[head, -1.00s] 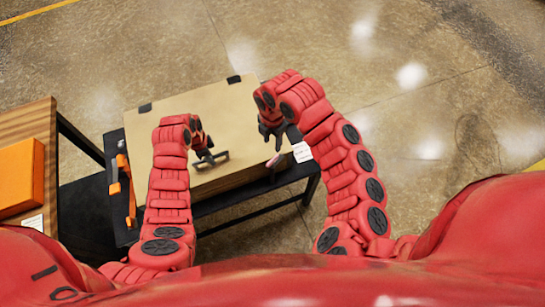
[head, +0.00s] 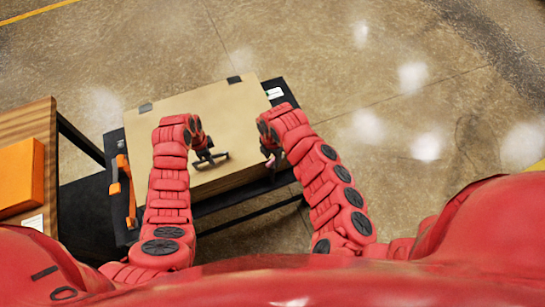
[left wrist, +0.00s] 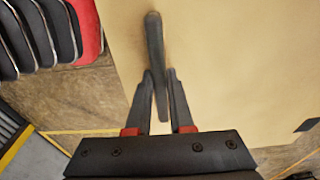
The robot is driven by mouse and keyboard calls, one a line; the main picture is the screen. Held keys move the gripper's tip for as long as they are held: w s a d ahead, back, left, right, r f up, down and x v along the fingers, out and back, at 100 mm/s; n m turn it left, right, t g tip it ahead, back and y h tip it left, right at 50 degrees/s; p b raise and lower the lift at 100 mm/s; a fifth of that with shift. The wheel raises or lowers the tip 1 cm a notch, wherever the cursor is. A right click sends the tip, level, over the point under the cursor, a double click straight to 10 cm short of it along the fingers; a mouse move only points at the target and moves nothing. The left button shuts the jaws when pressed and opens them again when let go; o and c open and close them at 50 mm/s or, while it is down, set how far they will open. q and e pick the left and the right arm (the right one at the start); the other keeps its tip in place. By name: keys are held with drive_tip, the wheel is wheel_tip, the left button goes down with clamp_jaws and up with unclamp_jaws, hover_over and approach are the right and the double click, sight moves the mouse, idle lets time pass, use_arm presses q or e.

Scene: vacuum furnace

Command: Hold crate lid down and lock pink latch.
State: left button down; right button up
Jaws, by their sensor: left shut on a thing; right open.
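The tan crate lid (head: 215,112) lies flat and looks closed on the crate, on a dark table. A dark bar handle (head: 222,157) is on the lid near its front. My left gripper (head: 205,156) is shut on this handle; the left wrist view shows the fingers (left wrist: 158,110) on either side of the dark bar (left wrist: 155,50). My right gripper (head: 268,153) is open at the crate's front right edge. A small bit of the pink latch (head: 270,163) shows beside its fingers; the rest is hidden, so I cannot tell the latch's position or whether they touch.
An orange-handled tool (head: 124,178) lies on the dark table left of the crate. A wooden table (head: 38,120) with an orange box (head: 22,175) stands at the far left. Open floor (head: 400,90) is behind and to the right.

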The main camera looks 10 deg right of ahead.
use_arm(q)
drive_tip(key=shift+s+f, duration=0.3)
drive_tip(key=shift+s, duration=0.05)
use_arm(e)
clamp_jaws()
drive_tip(key=shift+n, duration=0.3)
drive_tip(key=shift+f+n, duration=0.1)
drive_tip(key=shift+n, duration=1.1)
drive_tip(key=n, duration=0.3)
drive_tip(key=shift+n, duration=0.4)
use_arm(q)
drive_tip(key=shift+a, duration=0.1)
use_arm(e)
drive_tip(key=n, duration=0.6)
drive_tip(key=shift+s, duration=0.1)
drive_tip(key=shift+n, duration=0.3)
unclamp_jaws()
